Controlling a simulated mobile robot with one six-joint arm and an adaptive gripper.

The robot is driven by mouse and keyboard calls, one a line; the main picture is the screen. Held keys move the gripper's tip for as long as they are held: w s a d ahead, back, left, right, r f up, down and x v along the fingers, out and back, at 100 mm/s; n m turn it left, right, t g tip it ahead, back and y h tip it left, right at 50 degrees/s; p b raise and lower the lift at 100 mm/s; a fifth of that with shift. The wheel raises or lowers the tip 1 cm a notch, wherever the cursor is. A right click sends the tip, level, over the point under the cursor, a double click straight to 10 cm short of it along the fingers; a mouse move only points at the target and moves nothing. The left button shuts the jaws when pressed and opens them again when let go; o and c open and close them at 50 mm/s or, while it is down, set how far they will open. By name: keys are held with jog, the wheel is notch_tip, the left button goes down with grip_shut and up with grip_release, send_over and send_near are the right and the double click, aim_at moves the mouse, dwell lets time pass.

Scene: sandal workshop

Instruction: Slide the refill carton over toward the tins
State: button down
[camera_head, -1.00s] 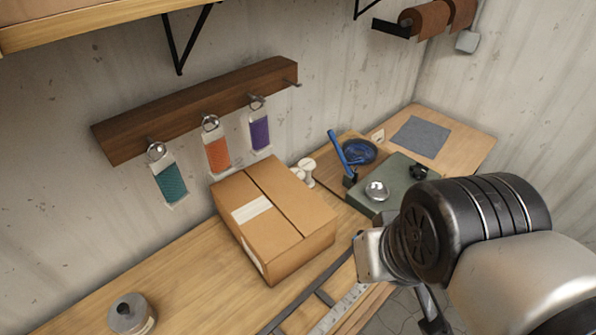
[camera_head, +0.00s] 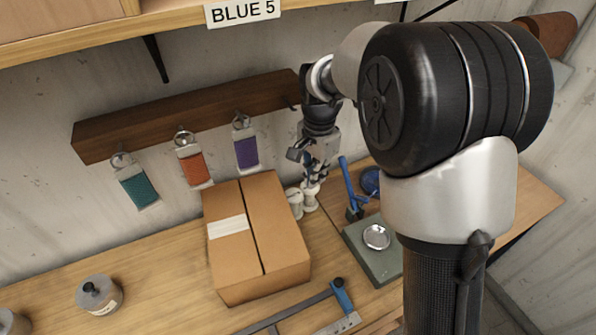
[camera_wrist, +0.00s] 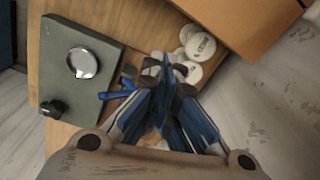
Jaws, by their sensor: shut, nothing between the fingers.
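The closed brown carton (camera_head: 240,262), with a white label on top, stands on the wooden bench below the tag rail. One side of it shows at the top right of the wrist view (camera_wrist: 250,25). A grey-lidded tin (camera_head: 99,294) stands apart to the carton's left, and part of another (camera_head: 12,322) shows at the picture's left edge. My gripper (camera_head: 312,184) is pointed down just right of the carton's back right corner, by small white round pieces (camera_head: 296,202). In the wrist view the fingertips (camera_wrist: 168,72) are together and empty. I cannot tell whether they touch the white pieces.
A green block with a metal dish (camera_head: 376,237) and a blue-handled tool (camera_head: 350,190) lie right of my gripper. Teal, orange and purple tags hang from the dark rail (camera_head: 190,115) behind. A blue-handled tool (camera_head: 342,295) lies in front. Bench between carton and tin is clear.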

aim_at(231, 250)
jog(key=s+a+f+b, duration=0.1)
jog(key=a+f+b, duration=0.2)
jog(key=f, duration=0.8)
jog(key=shift+s+a, duration=0.2)
jog(key=shift+s, duration=0.1)
jog(key=s+a, duration=0.4)
jog(key=a, duration=0.1)
jog(key=s+a+p, duration=0.1)
jog(key=s+a, duration=0.3)
jog(key=a, duration=0.2)
jog(key=s+a, duration=0.3)
jog(key=a, duration=0.3)
jog(key=shift+s+a+p, duration=0.15)
jog(key=shift+s+p, duration=0.25)
jog(key=shift+w, duration=0.1)
